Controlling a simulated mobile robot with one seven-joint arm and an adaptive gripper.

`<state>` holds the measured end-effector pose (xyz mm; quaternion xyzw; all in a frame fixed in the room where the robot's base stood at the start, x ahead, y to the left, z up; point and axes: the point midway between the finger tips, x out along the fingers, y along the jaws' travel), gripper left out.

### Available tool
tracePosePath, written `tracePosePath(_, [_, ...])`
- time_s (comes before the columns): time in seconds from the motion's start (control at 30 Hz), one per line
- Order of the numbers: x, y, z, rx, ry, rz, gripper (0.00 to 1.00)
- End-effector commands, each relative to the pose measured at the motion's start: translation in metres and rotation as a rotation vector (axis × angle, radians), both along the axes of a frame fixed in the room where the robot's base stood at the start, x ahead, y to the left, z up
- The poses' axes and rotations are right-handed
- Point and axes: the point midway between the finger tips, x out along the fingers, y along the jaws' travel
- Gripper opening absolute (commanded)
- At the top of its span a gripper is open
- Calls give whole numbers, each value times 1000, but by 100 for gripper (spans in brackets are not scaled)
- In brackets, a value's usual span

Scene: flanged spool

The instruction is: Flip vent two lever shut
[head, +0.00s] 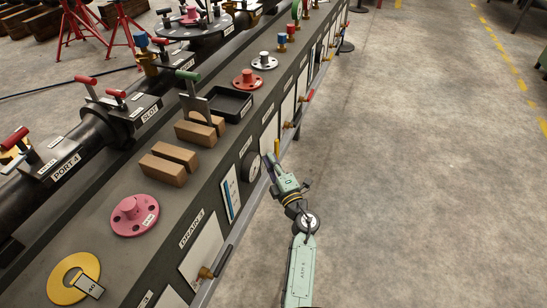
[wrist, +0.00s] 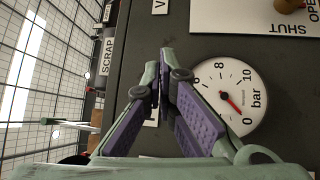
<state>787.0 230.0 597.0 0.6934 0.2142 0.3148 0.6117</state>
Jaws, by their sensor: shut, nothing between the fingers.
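My gripper (head: 270,160) is beside the bench's side face, close to the round pressure gauge (head: 251,166). In the wrist view its fingers (wrist: 166,68) are together with nothing between them, left of the gauge (wrist: 231,98). A white plate marked SHUT and OPEN (wrist: 240,18) is at the top right, with part of a brass valve (wrist: 289,5) at the frame edge. A label starting with V (wrist: 160,7) is cut off. In the head view a yellow lever (head: 277,147) and a red lever (head: 305,97) stand beyond the gripper. I cannot read which is vent two.
A black lever (head: 223,261) sticks out below the DRAIN label (head: 191,228). Brown blocks (head: 163,169), a pink flange (head: 134,216) and a black tray (head: 231,103) sit on the bench top. The floor to the right is clear.

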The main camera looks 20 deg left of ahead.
Motion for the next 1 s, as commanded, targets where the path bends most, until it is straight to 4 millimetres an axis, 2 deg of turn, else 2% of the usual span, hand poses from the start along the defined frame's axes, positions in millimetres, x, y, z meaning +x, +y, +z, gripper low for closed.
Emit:
tracePosePath(0.03, [-1, -11, -27, -45, 27, -9, 0])
tracePosePath(0.1, [-4, -22, -55, -95, 54, -15, 0])
tracePosePath(0.2, [-8, -32, -79, -141, 79, -17, 0])
tracePosePath(0.27, [-9, -35, -86, -154, 87, -18, 0])
tracePosePath(0.73, [-5, -33, -90, -160, 90, -18, 0])
tracePosePath(0.87, [7, -20, -90, -159, 87, -16, 0])
tracePosePath(1.0, [29, 0, -92, -158, 86, -18, 0])
